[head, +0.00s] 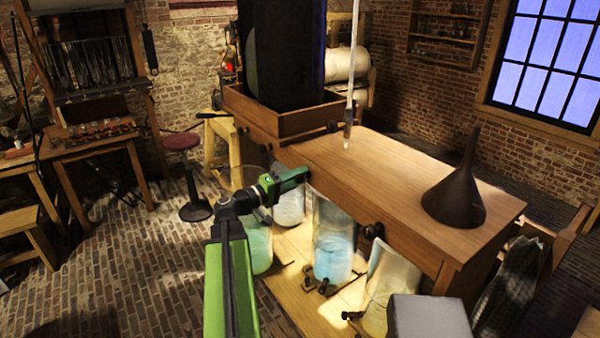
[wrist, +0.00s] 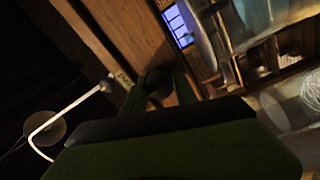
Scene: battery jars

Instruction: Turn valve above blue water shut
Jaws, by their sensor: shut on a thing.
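My gripper (head: 304,173) is at the front face of the wooden trough, above the jars at its left part. In the wrist view my gripper (wrist: 160,88) is shut on a dark, rounded valve knob (wrist: 159,80) on the wood; the fingers hide much of it, and its turn angle is unclear. A glass jar with bright blue water (head: 333,262) stands below the trough, right of my gripper. A jar with blue-green water (head: 259,250) stands left, partly behind my arm. A paler jar (head: 289,207) stands between them. Another dark valve knob (head: 373,231) sits further right.
The wooden trough (head: 400,185) carries a dark funnel (head: 458,190) at right. A thin glass tube (head: 350,100) hangs above it. A tall black cylinder (head: 282,50) stands behind. Brick floor lies open at left.

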